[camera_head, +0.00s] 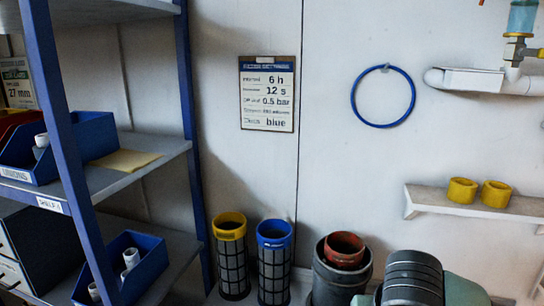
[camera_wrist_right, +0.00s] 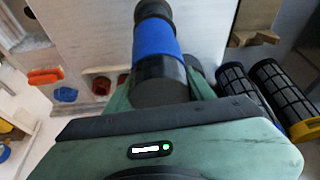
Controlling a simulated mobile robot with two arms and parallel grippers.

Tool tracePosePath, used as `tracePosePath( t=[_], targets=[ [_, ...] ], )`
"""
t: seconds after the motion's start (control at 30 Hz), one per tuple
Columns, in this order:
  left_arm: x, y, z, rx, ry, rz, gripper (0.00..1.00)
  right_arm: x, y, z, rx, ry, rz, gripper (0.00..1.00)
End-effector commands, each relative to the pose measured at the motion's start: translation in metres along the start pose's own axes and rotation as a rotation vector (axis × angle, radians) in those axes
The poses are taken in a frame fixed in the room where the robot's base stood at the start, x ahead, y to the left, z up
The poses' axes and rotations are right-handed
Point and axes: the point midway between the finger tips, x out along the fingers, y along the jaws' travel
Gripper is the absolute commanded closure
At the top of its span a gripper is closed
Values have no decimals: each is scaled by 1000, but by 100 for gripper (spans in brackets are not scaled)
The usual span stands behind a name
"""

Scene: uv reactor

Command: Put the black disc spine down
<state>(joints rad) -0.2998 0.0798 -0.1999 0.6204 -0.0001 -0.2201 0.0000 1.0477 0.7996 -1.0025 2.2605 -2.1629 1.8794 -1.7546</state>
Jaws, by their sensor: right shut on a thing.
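In the right wrist view, the black disc spine (camera_wrist_right: 160,82) shows as a dark cylinder with a wide blue band. My right gripper (camera_wrist_right: 158,95) is shut on it, and the spine stands out beyond the green-grey gripper body. The spine's far end reaches the top edge of the view. In the head view, a black ribbed cylinder (camera_head: 413,275) shows at the bottom edge beside a green-grey part of mine. I cannot tell whether this is the held spine. My left gripper is in neither view.
Yellow-topped (camera_head: 232,255) and blue-topped (camera_head: 273,262) mesh cylinders stand by a dark bucket (camera_head: 340,272) holding a reddish pot (camera_head: 344,250). Shelving with blue bins (camera_head: 120,270) is at left. A wall shelf (camera_head: 470,206) at right holds two yellow rings.

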Motion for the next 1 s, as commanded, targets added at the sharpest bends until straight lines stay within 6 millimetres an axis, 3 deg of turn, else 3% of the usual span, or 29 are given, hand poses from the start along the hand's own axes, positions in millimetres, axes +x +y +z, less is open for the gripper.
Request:
tracePosePath(
  t=[0.3,0.83,1.0],
  targets=[
    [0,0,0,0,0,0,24,1,2,0,-182,1,-75,100],
    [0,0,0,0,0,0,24,2,2,1,-183,-2,-76,100],
    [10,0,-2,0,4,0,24,10,5,-16,-149,2,-63,100]
  ],
)
